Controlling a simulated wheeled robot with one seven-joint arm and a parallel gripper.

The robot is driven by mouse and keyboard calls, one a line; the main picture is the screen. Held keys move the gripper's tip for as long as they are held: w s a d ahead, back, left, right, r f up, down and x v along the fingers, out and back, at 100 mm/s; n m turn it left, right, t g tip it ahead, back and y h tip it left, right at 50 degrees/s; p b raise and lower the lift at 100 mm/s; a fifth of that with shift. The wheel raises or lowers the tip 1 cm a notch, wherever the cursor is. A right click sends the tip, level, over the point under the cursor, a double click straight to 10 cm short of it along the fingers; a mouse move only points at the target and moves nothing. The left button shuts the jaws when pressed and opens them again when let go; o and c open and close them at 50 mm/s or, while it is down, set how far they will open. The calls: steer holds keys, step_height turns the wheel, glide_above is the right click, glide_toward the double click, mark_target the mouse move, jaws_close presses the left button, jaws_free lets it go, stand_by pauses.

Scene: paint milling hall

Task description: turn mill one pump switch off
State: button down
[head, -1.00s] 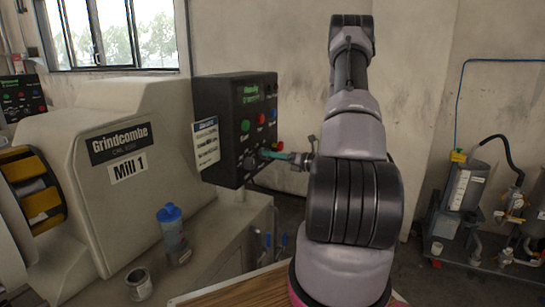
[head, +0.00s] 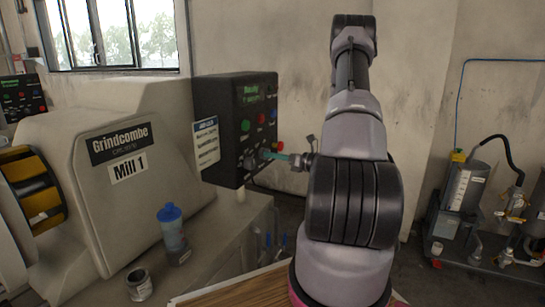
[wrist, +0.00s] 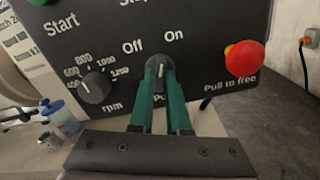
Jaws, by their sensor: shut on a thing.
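The pump switch (wrist: 160,74) is a dark round knob with a pale pointer line on the black control panel, under the words Off and On. The pointer looks close to straight up in the wrist view, between the two words. My gripper (wrist: 161,88) has its green fingers closed on the two sides of the knob. The label below it is mostly hidden by the fingers. In the head view the control panel (head: 228,105) stands on the body labelled Mill 1 (head: 128,165), and my gripper (head: 275,156) reaches its lower part from the right.
Left of the switch is an rpm dial (wrist: 96,88); right of it is a red stop button (wrist: 245,58) marked Pull to free. A blue-capped bottle (head: 172,230) and a small tin (head: 139,284) stand on the mill's ledge. Pump equipment (head: 465,190) stands at right.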

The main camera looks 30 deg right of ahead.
steer(key=shift+n, duration=4.9)
steer(key=c, duration=0.9)
jaws_free()
steer(key=shift+s+d, duration=0.1)
steer(key=shift+d, duration=0.05)
steer(key=v, duration=1)
steer(key=shift+s+d, duration=0.2)
steer(key=shift+s, duration=0.05)
